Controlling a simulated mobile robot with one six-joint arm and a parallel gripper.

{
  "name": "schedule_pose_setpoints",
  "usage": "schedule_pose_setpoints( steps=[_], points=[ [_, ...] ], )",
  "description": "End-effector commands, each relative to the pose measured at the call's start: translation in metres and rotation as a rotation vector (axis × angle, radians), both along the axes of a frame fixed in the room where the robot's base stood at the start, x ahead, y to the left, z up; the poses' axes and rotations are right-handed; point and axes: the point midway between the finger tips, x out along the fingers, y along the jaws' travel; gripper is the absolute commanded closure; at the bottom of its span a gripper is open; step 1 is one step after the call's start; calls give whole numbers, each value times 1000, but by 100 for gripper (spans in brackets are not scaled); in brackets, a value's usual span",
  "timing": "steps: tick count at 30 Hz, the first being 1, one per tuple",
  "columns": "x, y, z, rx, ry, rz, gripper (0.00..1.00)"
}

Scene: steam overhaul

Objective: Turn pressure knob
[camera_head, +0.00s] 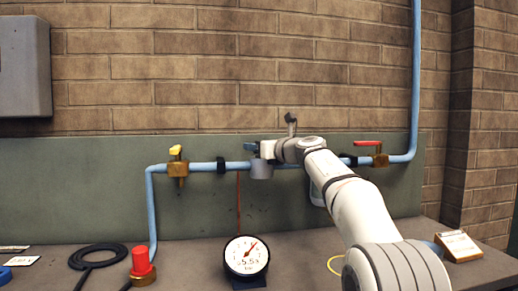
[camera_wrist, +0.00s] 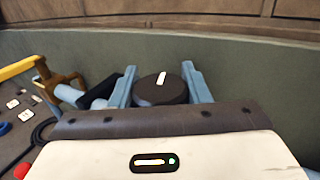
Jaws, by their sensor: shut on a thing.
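The pressure knob (camera_wrist: 160,92) is a round black cap with a white mark on top, seen in the wrist view. My gripper's two blue fingers (camera_wrist: 159,72) stand on either side of it and are shut on it. In the head view my gripper (camera_head: 254,148) is at the blue pipe (camera_head: 206,167), above a grey cylindrical body (camera_head: 262,170); the knob is hidden there. A round white gauge (camera_head: 246,256) with a red needle stands on the bench below. The needle points up and slightly right; the digits under it look like about 5.5.
A yellow-handled brass valve (camera_head: 177,166) is on the pipe to the left, and a red-handled valve (camera_head: 378,158) to the right. A red knob on a brass base (camera_head: 141,263), a coiled black hose (camera_head: 97,257) and a small card stand (camera_head: 459,246) are on the bench (camera_head: 195,262).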

Motion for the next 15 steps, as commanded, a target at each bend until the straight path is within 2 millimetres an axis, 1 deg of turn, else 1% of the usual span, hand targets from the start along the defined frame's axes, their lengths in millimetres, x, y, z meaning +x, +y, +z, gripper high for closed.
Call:
schedule_pose_setpoints(
  steps=[1, 6, 15],
  points=[
    [0, 0, 3, 0, 0, 24, 80],
    [-1, 1, 2, 0, 0, 93, 80],
    [-2, 1, 1, 2, -3, 137, 80]
  ],
)
